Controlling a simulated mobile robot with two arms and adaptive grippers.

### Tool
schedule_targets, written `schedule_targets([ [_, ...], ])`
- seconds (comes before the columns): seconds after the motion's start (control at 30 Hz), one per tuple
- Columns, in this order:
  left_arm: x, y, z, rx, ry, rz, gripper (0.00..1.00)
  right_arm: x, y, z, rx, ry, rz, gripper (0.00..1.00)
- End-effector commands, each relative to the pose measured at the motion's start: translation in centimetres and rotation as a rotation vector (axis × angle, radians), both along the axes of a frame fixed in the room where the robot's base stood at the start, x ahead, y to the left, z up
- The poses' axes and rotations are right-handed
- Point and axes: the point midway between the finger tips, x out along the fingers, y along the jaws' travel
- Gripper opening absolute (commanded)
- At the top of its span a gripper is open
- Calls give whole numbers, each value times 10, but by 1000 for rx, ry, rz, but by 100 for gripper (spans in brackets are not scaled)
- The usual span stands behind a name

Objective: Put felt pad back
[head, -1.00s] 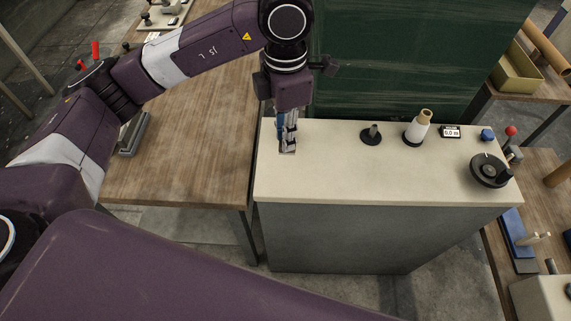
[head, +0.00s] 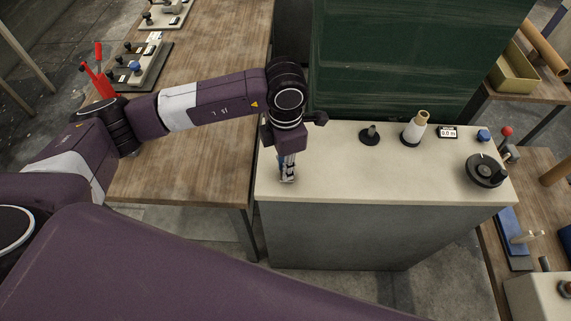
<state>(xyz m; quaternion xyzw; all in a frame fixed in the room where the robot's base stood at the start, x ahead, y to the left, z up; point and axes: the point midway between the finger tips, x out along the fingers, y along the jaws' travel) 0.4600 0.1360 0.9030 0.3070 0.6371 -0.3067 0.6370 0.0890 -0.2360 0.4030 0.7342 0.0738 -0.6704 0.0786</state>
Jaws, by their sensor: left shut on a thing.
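My left gripper (head: 287,178) points down over the left end of the cream-topped cabinet (head: 335,184), close to its top near the front left part. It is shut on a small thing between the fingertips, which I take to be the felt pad. The fingers mostly hide it, so its shape and whether it touches the top cannot be told. My right gripper is not in view.
On the cabinet stand a black spindle base (head: 369,136), a yarn cone (head: 414,129), a small display (head: 447,132), a blue knob (head: 484,135) and a black handwheel (head: 485,170). A green panel (head: 405,65) rises behind. A wooden table (head: 190,150) adjoins on the left.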

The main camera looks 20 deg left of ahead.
Motion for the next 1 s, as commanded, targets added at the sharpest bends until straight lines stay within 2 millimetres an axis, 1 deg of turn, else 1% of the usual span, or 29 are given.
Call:
schedule_targets([
  [0.2,0,0,-6,0,0,0,0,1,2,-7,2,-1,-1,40],
  [0.23,0,0,-5,0,0,0,18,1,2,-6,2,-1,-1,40],
  [0.37,0,0,-4,-1,1,0,32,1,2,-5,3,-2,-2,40],
  [0.67,0,0,-4,-1,1,0,34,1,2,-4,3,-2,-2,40],
  [0.83,-1,0,0,-1,3,0,34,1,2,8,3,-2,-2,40],
  [0.87,1,-1,2,-3,-2,-1,34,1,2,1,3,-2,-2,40],
  [0.97,2,-1,20,-3,-6,-3,34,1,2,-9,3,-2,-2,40],
  [1.0,2,-2,26,-2,-7,-2,34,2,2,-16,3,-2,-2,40],
])
